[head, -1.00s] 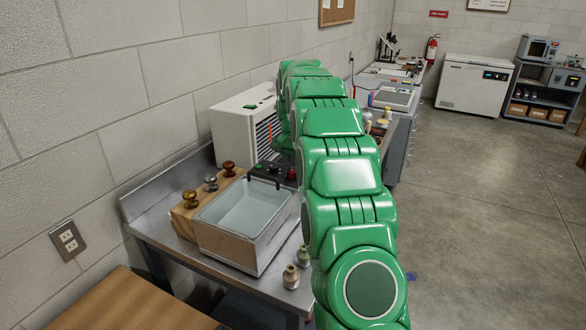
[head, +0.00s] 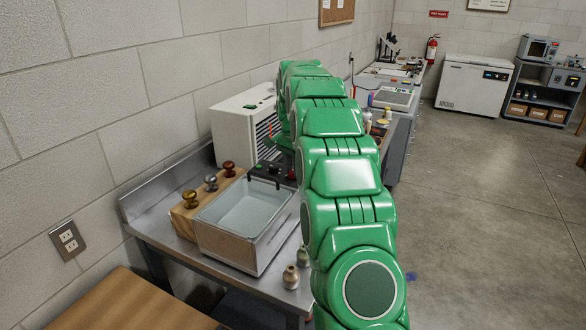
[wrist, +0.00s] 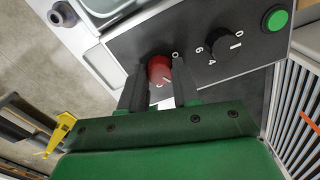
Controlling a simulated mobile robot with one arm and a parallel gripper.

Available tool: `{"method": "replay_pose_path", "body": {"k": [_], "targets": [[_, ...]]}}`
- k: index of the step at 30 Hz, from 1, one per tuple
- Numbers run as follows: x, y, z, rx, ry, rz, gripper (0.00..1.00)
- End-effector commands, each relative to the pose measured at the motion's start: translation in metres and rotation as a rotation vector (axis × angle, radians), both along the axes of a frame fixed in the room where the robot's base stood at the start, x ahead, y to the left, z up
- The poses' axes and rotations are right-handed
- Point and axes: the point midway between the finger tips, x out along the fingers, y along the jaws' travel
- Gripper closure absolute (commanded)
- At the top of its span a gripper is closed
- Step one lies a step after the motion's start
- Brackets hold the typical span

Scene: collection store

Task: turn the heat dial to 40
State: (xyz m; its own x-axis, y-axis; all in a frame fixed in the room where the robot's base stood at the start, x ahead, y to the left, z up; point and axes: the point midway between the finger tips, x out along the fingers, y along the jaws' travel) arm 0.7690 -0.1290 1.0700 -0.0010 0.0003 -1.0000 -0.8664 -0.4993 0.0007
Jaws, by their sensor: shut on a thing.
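A dark control panel (wrist: 125,45) fills the upper part of the wrist view. It carries a red dial (wrist: 159,69) and a black dial (wrist: 222,46) with pale numbers around it. My gripper (wrist: 158,78) is shut on the red dial, with one dark finger on each side of it. A pale pointer line shows on the red dial, but the scale around it is partly hidden by the fingers and too small to read. In the head view the panel (head: 266,169) lies behind the basin, and my arm hides most of the gripper.
A green button (wrist: 277,18) sits past the black dial. A white vented unit (head: 240,128) stands behind the panel. A water-filled basin (head: 203,238) is in front, with metal and wooden knobs (head: 211,183) to its left and small bottles (head: 291,276) at the bench edge.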

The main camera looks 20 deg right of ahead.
Motion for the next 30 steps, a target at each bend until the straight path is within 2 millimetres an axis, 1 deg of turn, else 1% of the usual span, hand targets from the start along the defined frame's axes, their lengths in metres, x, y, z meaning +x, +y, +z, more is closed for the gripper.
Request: {"method": "replay_pose_path", "body": {"k": [3, 4, 6, 9, 17, 22, 26, 30], "targets": [[0.001, -0.001, 0.002, -0.002, -0.005, 0.000, 0.99], [0.001, -0.001, 0.002, -0.002, -0.005, 0.000, 0.67], [0.001, -0.001, 0.002, -0.001, -0.004, 0.000, 0.57], [0.000, 0.000, 0.001, -0.001, -0.003, 0.000, 0.44], [0.000, 0.000, 0.001, 0.000, -0.001, 0.001, 0.44], [0.000, 0.000, 0.005, 0.000, -0.001, 0.001, 0.44], [0.001, 0.000, 0.015, -0.001, -0.003, 0.001, 0.44], [0.002, -0.001, 0.033, -0.002, -0.007, 0.001, 0.44]]}}
